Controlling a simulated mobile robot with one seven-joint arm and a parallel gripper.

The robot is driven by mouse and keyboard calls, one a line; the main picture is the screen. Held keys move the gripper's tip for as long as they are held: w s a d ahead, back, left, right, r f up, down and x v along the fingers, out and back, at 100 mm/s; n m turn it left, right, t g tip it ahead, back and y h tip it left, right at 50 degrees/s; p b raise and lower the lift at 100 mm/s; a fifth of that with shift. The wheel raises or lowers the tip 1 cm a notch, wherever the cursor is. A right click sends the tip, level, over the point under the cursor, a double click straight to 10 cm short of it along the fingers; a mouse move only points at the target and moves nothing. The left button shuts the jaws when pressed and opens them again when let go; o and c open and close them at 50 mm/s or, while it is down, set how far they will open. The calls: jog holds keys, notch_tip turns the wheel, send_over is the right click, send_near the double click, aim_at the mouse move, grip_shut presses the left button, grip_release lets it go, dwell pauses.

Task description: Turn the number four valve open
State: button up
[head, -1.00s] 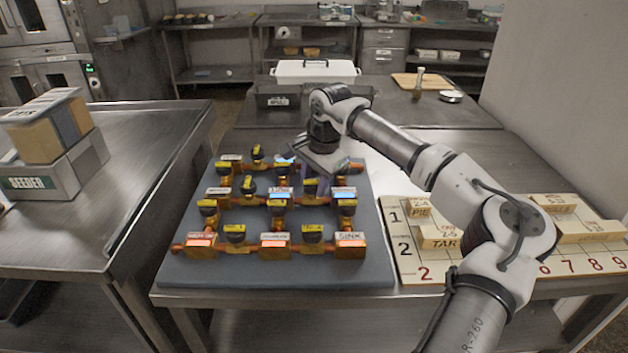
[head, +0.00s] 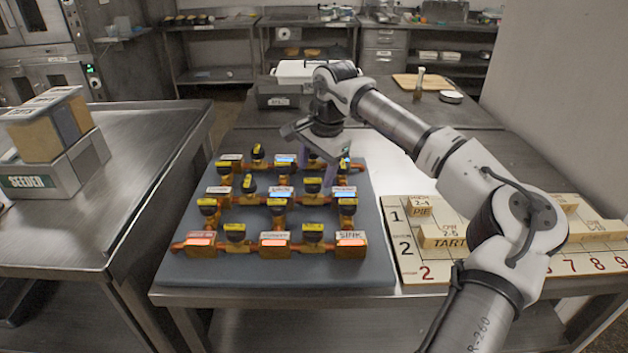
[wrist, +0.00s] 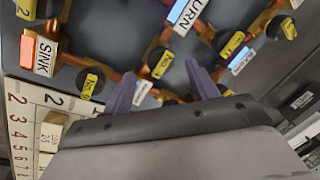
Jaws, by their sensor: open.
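Black-handled valves with yellow number tags stand on orange pipework on a grey board (head: 340,275). In the wrist view, one valve (wrist: 158,62) has a tag that may read No. 4, but I cannot be sure. It appears to be the valve (head: 313,186) right of the middle box in the head view. My gripper (head: 317,168) is open, with purple fingers, above the board's back right part. In the wrist view, its fingertips (wrist: 160,80) lie on either side of that valve's near side, and I see nothing held. Parts behind the fingers are hidden.
Lit boxes, including SINK (head: 351,239), sit among the valves. A numbered board (head: 410,272) with wooden blocks lies to the right. A SEEDED bin (head: 42,182) stands on the left counter. A white-lidded container (head: 313,69) is behind.

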jog(key=v, duration=1)
jog(key=shift+b, duration=0.45)
jog(key=shift+s+f, duration=0.1)
